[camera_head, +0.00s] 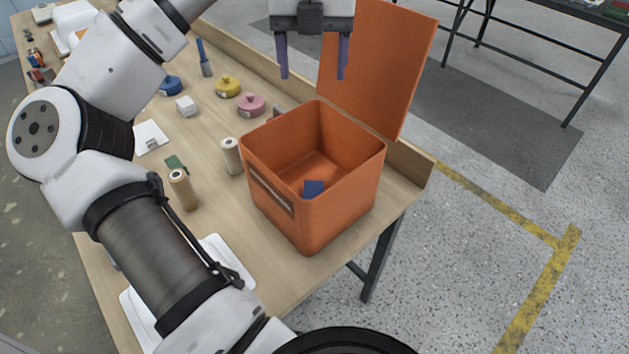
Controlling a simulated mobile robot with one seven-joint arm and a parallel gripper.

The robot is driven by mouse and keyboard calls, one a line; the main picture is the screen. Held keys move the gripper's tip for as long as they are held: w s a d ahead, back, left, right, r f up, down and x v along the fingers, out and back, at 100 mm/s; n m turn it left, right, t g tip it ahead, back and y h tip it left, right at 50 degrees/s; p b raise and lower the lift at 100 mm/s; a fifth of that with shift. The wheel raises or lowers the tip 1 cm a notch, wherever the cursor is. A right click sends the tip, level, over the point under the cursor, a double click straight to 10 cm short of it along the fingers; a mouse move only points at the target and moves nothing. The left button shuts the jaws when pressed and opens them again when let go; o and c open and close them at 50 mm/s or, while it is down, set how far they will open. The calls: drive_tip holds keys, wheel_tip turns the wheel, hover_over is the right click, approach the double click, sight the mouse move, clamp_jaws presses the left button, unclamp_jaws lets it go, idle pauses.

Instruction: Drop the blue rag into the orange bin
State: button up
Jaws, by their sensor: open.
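The orange bin (347,207) stands upright on the right end of the wooden table, with its lid (377,65) swung open behind it. A blue piece that looks like the blue rag (313,188) lies inside the bin, low against the near wall; part of it may be hidden by the rim. My gripper (312,76) hangs above the back of the bin, in front of the lid. Its two purple fingers are apart with nothing between them.
Left of the bin on the table (270,292) are spools (232,156), a pink round item (251,104), a yellow one (228,87), a blue one (170,85) and a small white block (187,106).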

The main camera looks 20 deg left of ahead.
drive_tip(key=shift+r, duration=2.4)
